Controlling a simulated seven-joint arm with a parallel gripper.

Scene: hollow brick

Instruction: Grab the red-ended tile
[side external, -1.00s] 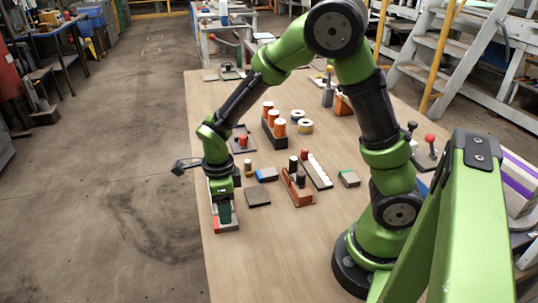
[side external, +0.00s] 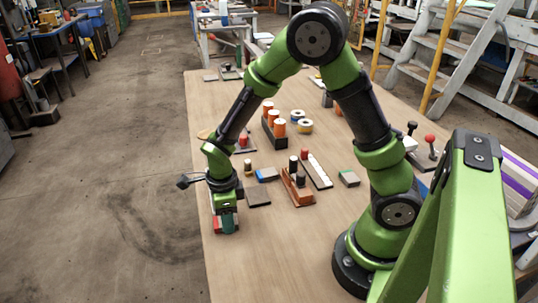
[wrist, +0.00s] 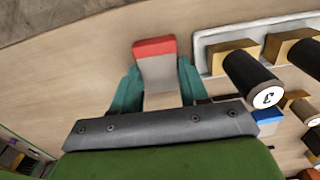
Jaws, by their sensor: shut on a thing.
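The red-ended tile (wrist: 158,66) is a pale grey block with a red end, and it lies between my fingers in the wrist view. Its red end points away from my gripper. My gripper (wrist: 158,84) is shut on it, with a teal finger against each long side. In the side external view my gripper (side external: 227,222) is low at the table's near left edge, and the red end (side external: 217,226) shows beside the fingers. The rest of the tile is mostly hidden there. I cannot tell whether it touches the table.
A blue-ended tile (side external: 267,174), a dark flat tile (side external: 257,197) and a green-ended tile (side external: 349,178) lie to the right. An orange-brown block with pegs (side external: 298,188) stands near them. In the wrist view, a pale tray (wrist: 212,62) with a black cylinder (wrist: 252,82) is close on the right.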

